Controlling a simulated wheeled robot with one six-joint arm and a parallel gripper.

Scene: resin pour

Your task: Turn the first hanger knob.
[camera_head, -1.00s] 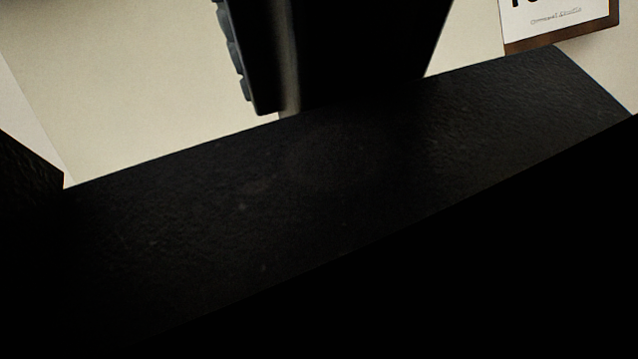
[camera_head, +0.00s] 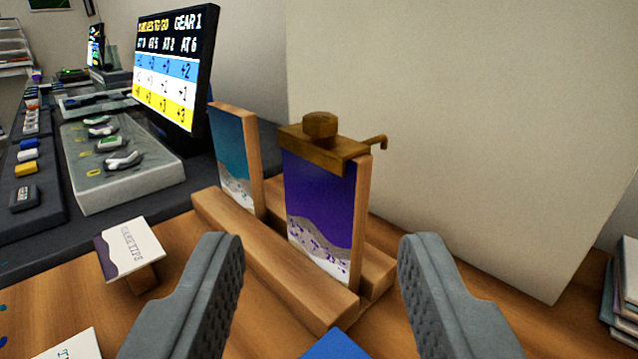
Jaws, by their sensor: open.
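A brass hanger (camera_head: 330,154) with a knob (camera_head: 320,124) on top and a small hook on its right sits on the upper edge of a purple resin panel (camera_head: 318,205). The panel stands upright in a wooden rack (camera_head: 275,262). A teal panel (camera_head: 233,160) stands behind it to the left, and no hanger shows on it. My gripper (camera_head: 320,250) is open and empty. Its two grey fingers are low in the view, one on each side of the rack's near part, with the knob above and between them, apart from them.
A screen (camera_head: 177,68) with coloured rows and a grey tray (camera_head: 120,165) of small items stand at the left. A small card (camera_head: 130,246) stands on the wooden table left of the rack. Stacked sheets (camera_head: 625,295) lie at the right edge. A pale wall is behind.

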